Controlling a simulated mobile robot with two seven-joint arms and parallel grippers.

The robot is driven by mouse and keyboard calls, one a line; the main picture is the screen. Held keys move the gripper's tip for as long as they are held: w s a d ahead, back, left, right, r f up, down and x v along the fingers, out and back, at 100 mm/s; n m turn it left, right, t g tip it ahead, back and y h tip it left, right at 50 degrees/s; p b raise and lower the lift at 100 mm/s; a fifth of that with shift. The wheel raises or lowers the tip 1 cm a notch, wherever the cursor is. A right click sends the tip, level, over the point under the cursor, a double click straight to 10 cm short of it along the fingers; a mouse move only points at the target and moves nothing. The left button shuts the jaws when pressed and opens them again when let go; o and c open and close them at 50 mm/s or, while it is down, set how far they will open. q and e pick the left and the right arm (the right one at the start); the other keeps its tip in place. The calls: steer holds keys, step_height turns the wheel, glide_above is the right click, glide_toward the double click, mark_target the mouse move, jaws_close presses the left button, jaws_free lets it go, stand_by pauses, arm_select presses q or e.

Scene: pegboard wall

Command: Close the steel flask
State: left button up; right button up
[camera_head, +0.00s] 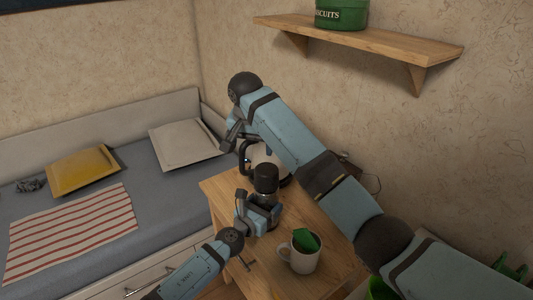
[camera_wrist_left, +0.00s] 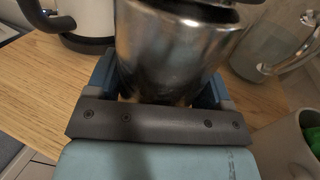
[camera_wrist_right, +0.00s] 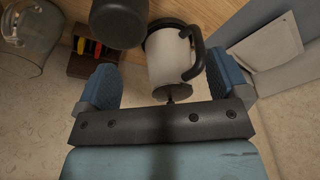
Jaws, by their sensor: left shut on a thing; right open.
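The steel flask (camera_wrist_left: 175,50) stands upright between the fingers of my left gripper (camera_wrist_left: 160,88), which is shut on its body. In the head view the left gripper (camera_head: 262,215) is low over the wooden table. A dark cylindrical cap (camera_head: 265,174) shows at the flask's top; whether it is seated or loose I cannot tell. A dark round end (camera_wrist_right: 118,22), seemingly this cap, shows in the right wrist view. My right gripper (camera_head: 234,132) is open and empty, above and behind the flask. In its own view the fingers (camera_wrist_right: 162,70) are apart with nothing between them.
A white kettle (camera_wrist_right: 170,58) with a black handle stands behind the flask. A white mug (camera_head: 301,256) with something green is at the front. A glass jug (camera_wrist_right: 30,35) and a box of coloured packets (camera_wrist_right: 92,58) are nearby. A wall shelf (camera_head: 365,42) is above.

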mark_target(266, 177)
steer(key=n, duration=1.7)
steer(key=s+n, duration=0.1)
steer(key=n, duration=0.8)
steer(key=shift+d+g, duration=0.4)
steer(key=n, duration=0.4)
steer(key=d+n, duration=0.1)
steer(key=n, duration=0.2)
steer(key=shift+s+d+f+g, duration=0.1)
steer(key=shift+f+g, duration=0.2)
steer(key=shift+f, duration=0.05)
steer(key=n, duration=0.2)
steer(key=d+n, duration=0.1)
steer(key=n, duration=0.1)
steer(key=shift+s+f, duration=0.15)
steer(key=shift+f, duration=0.05)
steer(key=n, duration=0.3)
steer(key=d+n, duration=0.1)
steer(key=shift+s+f+n+g, duration=0.15)
steer(key=shift+f+n+g, duration=0.15)
steer(key=shift+g, duration=0.1)
steer(key=shift+f, duration=0.1)
steer(key=shift+f, duration=3.9)
